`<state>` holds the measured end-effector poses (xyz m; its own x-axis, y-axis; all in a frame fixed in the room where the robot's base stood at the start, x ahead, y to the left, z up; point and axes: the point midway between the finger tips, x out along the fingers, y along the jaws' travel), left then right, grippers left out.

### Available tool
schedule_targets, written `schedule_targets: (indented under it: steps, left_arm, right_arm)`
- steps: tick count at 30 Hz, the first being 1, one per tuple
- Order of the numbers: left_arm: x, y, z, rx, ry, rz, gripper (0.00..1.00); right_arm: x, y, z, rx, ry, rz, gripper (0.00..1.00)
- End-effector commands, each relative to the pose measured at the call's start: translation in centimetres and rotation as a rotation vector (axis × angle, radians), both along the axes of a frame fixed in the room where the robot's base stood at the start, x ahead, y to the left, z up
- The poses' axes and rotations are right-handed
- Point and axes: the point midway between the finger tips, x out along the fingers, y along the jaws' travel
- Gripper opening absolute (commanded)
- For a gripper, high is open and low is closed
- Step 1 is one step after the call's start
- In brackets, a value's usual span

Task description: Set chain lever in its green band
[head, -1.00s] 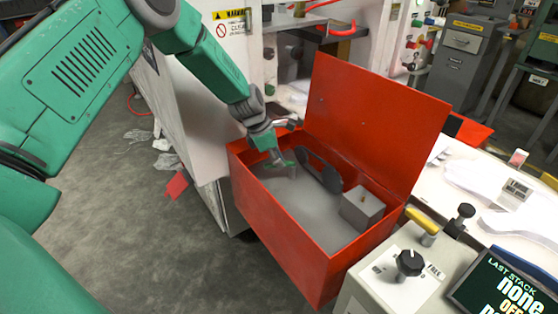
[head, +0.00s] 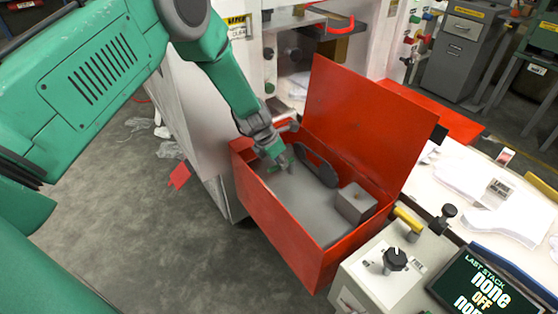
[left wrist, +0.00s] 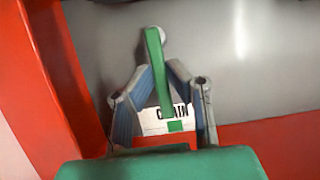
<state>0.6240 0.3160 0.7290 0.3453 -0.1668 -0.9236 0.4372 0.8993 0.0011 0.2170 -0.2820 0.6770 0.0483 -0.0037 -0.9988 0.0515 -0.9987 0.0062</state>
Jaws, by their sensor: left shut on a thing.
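A green lever (left wrist: 160,72) with a pale round end stands between my left fingers in the left wrist view; I take it as the chain lever. My left gripper (left wrist: 162,68) is shut on it. Behind its lower end is a white plate (left wrist: 152,122) reading "CHAIN", partly hidden by the lever and a finger. A green patch (left wrist: 178,126) lies on the plate, with red below it. Which band the lever points at I cannot tell. In the head view my left gripper (head: 283,163) is down inside an open red box (head: 275,228). My right gripper is not in view.
Inside the box are a dark curved part (head: 318,166) and a grey block (head: 356,202). The raised red lid (head: 365,125) stands behind them. A control panel with a black knob (head: 395,260) and a screen (head: 492,291) is at front right.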

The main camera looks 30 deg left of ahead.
Motion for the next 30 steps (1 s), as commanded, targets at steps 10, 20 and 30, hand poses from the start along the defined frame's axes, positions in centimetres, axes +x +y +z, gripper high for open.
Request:
schedule_targets:
  steps: [10, 20, 30]
  left_arm:
    - [-0.2, 0.1, -0.2, 0.001, 0.005, 0.0, 0.33]
    - [-1.4, 0.8, 3.6, 0.0, 0.001, 0.0, 0.33]
    - [-3.7, 2.1, 9.4, 0.001, 0.004, 0.001, 0.33]
  right_arm:
    - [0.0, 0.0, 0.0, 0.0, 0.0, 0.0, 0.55]
    - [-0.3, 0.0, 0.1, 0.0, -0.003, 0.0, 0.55]
    - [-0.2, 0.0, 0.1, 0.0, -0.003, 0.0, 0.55]
